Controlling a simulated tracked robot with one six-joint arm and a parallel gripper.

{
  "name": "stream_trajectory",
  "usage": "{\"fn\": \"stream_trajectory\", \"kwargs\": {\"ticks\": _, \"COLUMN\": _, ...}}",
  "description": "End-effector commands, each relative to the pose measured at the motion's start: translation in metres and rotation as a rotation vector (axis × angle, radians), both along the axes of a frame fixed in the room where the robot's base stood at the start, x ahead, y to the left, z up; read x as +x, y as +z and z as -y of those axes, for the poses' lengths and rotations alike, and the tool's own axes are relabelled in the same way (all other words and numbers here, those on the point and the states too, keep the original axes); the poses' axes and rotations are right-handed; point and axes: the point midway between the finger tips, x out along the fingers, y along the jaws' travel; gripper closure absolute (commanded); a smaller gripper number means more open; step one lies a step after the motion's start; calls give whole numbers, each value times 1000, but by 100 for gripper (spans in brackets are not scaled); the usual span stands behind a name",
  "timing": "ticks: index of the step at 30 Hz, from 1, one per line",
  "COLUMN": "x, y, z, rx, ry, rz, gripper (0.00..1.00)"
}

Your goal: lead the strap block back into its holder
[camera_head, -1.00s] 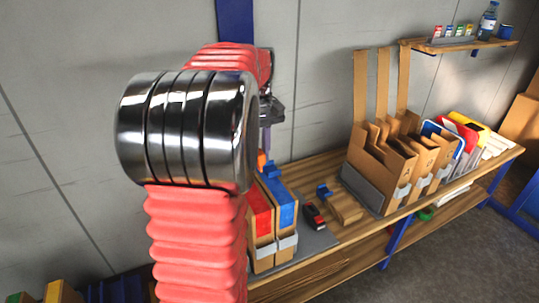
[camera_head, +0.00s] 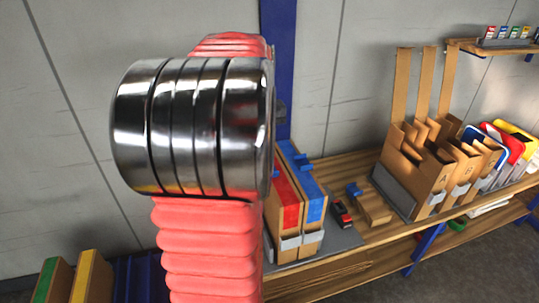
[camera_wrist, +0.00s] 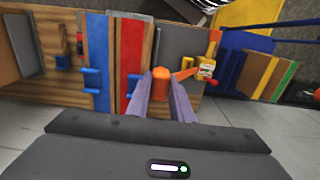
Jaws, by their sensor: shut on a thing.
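My gripper (camera_wrist: 166,98) is shut on an orange piece (camera_wrist: 161,78) in the wrist view; I take this piece to be the strap block. The piece reaches right toward a small yellow, white and red part (camera_wrist: 206,69); I cannot tell if the two are joined. In the head view my arm hides the fingertips and the orange piece. I cannot tell which part is the holder.
A wooden block with a blue part (camera_head: 372,205) and a small red and black item (camera_head: 342,214) are on the bench. Cardboard holders (camera_head: 425,170) and coloured signs (camera_head: 508,142) stand farther right. Boxes with green and yellow tops (camera_head: 80,275) are at lower left.

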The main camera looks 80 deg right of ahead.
Motion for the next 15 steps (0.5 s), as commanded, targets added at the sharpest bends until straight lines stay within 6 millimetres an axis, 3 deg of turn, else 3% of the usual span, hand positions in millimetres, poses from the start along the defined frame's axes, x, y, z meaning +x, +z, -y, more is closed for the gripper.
{"fn": "stream_trajectory", "kwargs": {"ticks": 15, "x": 46, "y": -1, "z": -23, "rx": -2, "ry": 2, "rz": 0, "gripper": 94}}
